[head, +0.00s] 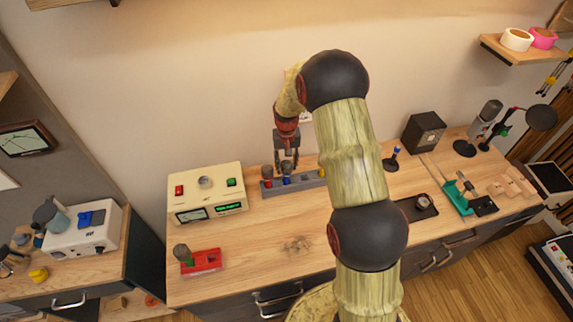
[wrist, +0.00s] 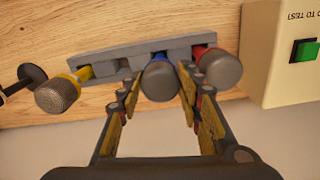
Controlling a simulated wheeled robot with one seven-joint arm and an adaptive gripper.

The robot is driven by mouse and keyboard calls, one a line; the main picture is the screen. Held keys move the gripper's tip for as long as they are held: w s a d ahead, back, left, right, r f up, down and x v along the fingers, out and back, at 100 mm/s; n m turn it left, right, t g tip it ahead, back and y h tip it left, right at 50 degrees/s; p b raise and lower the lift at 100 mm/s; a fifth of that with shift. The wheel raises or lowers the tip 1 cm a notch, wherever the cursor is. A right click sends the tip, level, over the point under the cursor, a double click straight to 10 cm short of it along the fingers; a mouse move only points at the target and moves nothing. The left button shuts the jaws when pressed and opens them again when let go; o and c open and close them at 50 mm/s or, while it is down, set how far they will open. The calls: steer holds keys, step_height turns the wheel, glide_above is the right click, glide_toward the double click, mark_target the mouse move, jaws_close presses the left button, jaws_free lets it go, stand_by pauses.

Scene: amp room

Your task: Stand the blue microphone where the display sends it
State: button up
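The blue microphone (wrist: 160,80) stands in the grey rack (head: 310,182), between the red microphone (wrist: 221,68) and the yellow one (wrist: 58,94). The rack also shows in the wrist view (wrist: 112,67). My gripper (head: 286,165) points down over the rack. In the wrist view my gripper (wrist: 157,76) is open, with a finger on each side of the blue microphone's grey head. The right finger is close to the head and lies between it and the red microphone. The display (head: 228,207) on the cream box (head: 205,188) glows green; its text is too small to read.
A red holder (head: 207,261) with a green-ringed microphone sits at the bench's front left. A dark-based stand (head: 391,163) with a blue part is right of my arm. A black box (head: 424,131) and teal holder (head: 456,197) are further right. Bare wood lies before the rack.

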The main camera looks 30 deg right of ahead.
steer(key=o, duration=0.5)
steer(key=shift+c, duration=0.2)
step_height(320, 180, up, 12)
stand_by(0.4)
stand_by(0.4)
steer(key=s+a+r+n+t+b, duration=0.1)
steer(key=s+a+b, duration=0.3)
steer(key=s, duration=0.7)
steer(key=s+a+r+n+t+b, duration=0.1)
steer(key=s+a+t+b, duration=0.1)
steer(key=s+a+b, duration=0.2)
steer(key=s+a+r+n+t+b, duration=0.1)
steer(key=s+a+b, duration=0.3)
steer(key=s+b, duration=0.5)
steer(key=s+t, duration=0.1)
steer(key=s, duration=0.8)
steer(key=shift+a+r+n+t, duration=0.3)
steer(key=shift+a+r+n, duration=0.05)
steer(key=shift+r+n, duration=0.05)
